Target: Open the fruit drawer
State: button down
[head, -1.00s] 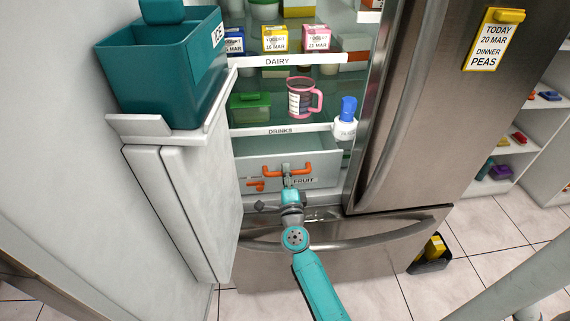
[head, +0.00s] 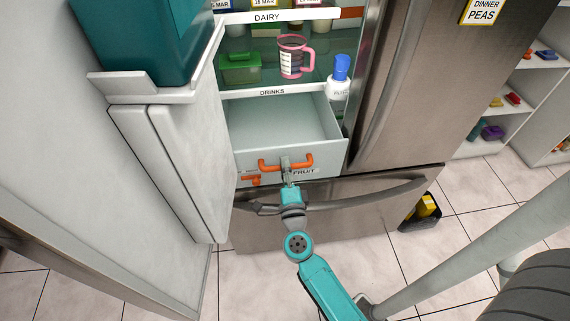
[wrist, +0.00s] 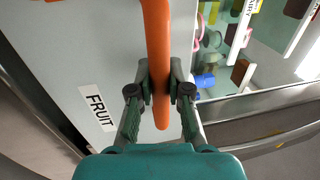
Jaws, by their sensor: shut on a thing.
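The fruit drawer (head: 325,158) is a pale grey drawer under the drinks shelf, with a FRUIT label on its front. It stands pulled out, and its inside shows bare in the head view. Its orange bar handle (head: 270,165) also shows in the wrist view (wrist: 157,40), running between my fingers. My gripper (head: 287,166) is shut on this handle; in the wrist view the two fingers (wrist: 160,88) press on it from both sides. A smaller orange piece (head: 251,180) sits on the drawer front, left of the handle.
The open fridge door (head: 170,165) stands at the left with a teal bin (head: 140,45) on it. A steel lower drawer (head: 340,215) lies below.

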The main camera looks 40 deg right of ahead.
jog(key=c, duration=1.1)
grip_release()
jog(key=v, duration=1.2)
jog(key=s+a+r+n+g+y, duration=0.1)
jog(key=s+a+n+y, duration=0.4)
jog(key=s+n, duration=0.7)
jog(key=s+a+r+n+g+y, duration=0.1)
jog(key=s+a+n+y, duration=0.4)
jog(key=s+n, duration=0.7)
jog(key=shift+s+a+r+n+y, duration=0.25)
jog(key=shift+s+r+n+y, duration=0.15)
jog(key=shift+s+r+y, duration=0.3)
